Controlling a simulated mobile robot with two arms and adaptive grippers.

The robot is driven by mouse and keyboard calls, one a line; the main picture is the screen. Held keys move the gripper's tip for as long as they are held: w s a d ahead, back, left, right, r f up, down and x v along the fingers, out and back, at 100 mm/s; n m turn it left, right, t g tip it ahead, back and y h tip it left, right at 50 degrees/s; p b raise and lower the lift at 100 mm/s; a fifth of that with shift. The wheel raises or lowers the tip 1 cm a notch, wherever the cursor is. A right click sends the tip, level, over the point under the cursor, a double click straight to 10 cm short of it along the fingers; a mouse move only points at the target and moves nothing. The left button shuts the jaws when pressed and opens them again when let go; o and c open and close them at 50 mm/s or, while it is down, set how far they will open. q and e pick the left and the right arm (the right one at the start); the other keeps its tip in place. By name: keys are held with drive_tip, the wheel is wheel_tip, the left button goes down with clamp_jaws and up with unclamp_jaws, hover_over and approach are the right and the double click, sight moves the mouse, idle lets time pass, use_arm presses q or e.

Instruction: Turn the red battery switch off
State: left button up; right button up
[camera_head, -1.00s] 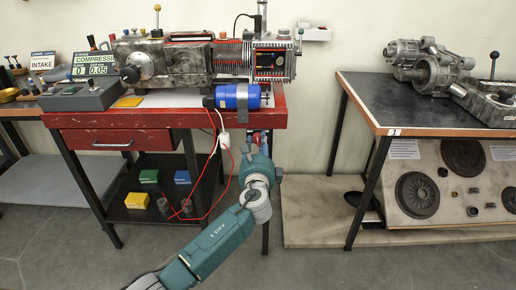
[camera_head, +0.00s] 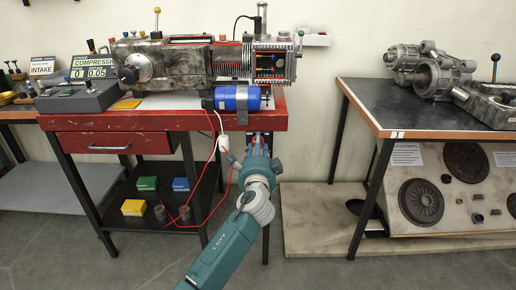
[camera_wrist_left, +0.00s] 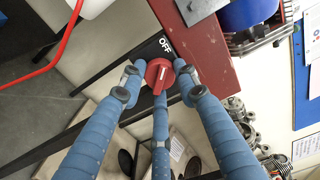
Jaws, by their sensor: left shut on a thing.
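The red battery switch (camera_wrist_left: 160,75) is a round red knob with a pale line on its face, mounted on a dark plate at the red bench's edge. White letters OFF (camera_wrist_left: 165,48) are printed on the plate beside it. My left gripper (camera_wrist_left: 160,84) has its blue fingers closed around the knob, touching it from several sides. In the head view my left gripper (camera_head: 257,148) is just under the bench's front right corner. It hides the switch there. Which printed position the knob's line points to is not clear. My right gripper is not in view.
A blue cylinder (camera_head: 237,98) lies on the red bench (camera_head: 160,122) above my gripper. Red wires (camera_head: 222,190) hang down to blocks on the lower shelf, left of my arm. A second table (camera_head: 375,110) stands to the right, with a gap between.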

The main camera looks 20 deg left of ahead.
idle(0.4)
use_arm(q)
drive_tip(key=o, duration=1.2)
drive_tip(key=shift+a, duration=0.1)
drive_tip(key=shift+c, duration=0.2)
drive_tip(key=v, duration=1.2)
